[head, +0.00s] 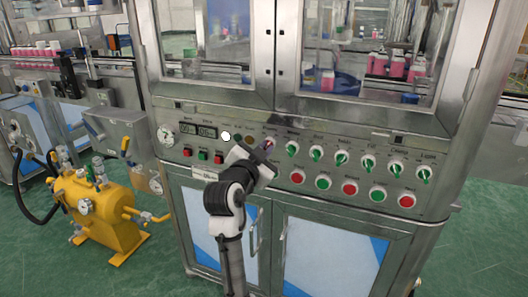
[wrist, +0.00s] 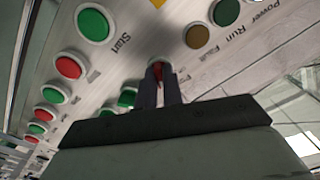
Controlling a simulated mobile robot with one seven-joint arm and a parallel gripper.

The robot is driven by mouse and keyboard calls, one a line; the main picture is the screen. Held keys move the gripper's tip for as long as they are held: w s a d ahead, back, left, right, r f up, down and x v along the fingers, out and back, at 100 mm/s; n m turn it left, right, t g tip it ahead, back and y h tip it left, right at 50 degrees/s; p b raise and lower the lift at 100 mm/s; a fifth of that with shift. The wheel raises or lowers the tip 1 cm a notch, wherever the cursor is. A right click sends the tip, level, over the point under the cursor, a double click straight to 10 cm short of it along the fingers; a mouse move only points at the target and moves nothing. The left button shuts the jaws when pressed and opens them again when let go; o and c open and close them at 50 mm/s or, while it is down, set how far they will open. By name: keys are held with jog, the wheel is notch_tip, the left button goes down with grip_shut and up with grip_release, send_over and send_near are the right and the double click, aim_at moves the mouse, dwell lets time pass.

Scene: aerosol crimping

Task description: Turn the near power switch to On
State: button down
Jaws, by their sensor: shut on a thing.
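My gripper (head: 262,148) reaches up to the control panel (head: 395,140) of the steel cabinet. In the wrist view its two dark fingers (wrist: 159,88) are shut on a small red switch knob (wrist: 157,70) on a pale round base. I take this knob to be the near power switch; its own label is not readable. It is at the left end of the row of green-handled switches, and in the head view my gripper mostly covers it. The fingers hide most of the handle, so I cannot tell its exact angle.
Green-handled selector switches (head: 341,158) continue to the right, with red and green push buttons (head: 349,188) below. Indicator lights marked Power, Run and Fault (wrist: 197,36) sit close by. A yellow pressure tank (head: 105,215) stands left on the green floor.

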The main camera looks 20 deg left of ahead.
jog(key=c, duration=1.5)
grip_release()
jog(key=shift+c, duration=0.2)
jog(key=s, duration=1.3)
jog(key=shift+s+a+b, duration=0.25)
jog(key=shift+s+b, duration=0.05)
jog(key=shift+s, duration=0.1)
